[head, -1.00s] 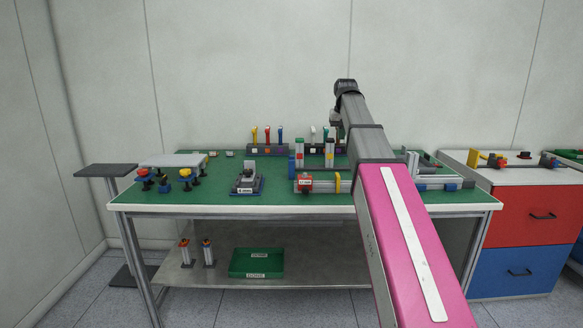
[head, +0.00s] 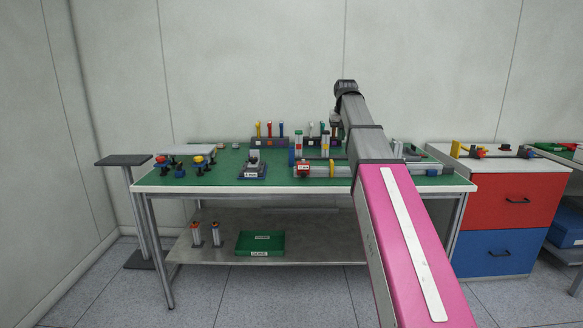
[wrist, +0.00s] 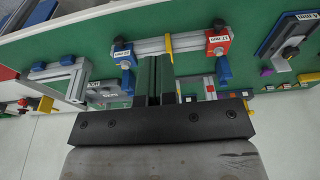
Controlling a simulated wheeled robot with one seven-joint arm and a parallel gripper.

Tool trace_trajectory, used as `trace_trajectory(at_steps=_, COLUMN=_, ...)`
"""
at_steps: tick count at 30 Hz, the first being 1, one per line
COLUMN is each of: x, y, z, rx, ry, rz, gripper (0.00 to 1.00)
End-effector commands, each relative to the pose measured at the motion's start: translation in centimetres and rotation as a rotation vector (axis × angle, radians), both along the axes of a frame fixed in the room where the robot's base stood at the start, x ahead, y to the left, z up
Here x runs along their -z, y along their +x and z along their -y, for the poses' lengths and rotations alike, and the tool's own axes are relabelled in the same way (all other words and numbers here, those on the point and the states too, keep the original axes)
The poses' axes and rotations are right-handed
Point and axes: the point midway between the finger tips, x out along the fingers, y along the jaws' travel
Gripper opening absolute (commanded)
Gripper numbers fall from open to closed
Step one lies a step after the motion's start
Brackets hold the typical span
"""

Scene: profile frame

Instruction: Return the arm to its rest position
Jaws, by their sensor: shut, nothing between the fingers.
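My arm (head: 405,235), pink and grey, reaches from the lower right of the head view up over the workbench. Its wrist end is bent down above the far part of the bench. My gripper (wrist: 155,68) shows in the wrist view as two dark fingers side by side, shut and empty. The fingers point towards an aluminium profile (wrist: 170,46) with red and blue end blocks on the green bench top (wrist: 120,22). I cannot tell how far above it they are. In the head view the arm partly hides the bench's right part.
The workbench (head: 230,188) holds several fixtures and a tool rack (head: 270,142). A green bin (head: 260,243) stands on its lower shelf. A red and blue drawer cabinet (head: 512,200) stands at right, a small stand (head: 124,160) at left. Floor in front is clear.

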Motion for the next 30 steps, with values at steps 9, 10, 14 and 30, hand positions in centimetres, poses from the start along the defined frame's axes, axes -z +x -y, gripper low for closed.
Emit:
trace_trajectory(at_steps=9, x=3.9, y=-0.8, z=0.0, rx=0.0, ry=0.0, rz=-0.013, gripper=0.0)
trace_trajectory(at_steps=10, x=4.3, y=-0.9, z=0.0, rx=0.0, ry=0.0, rz=-0.015, gripper=0.0)
trace_trajectory(at_steps=14, x=6.7, y=-1.4, z=0.0, rx=0.0, ry=0.0, rz=-0.022, gripper=0.0)
trace_trajectory(at_steps=30, x=24.8, y=-8.3, z=0.0, rx=0.0, ry=0.0, rz=-0.086, gripper=0.0)
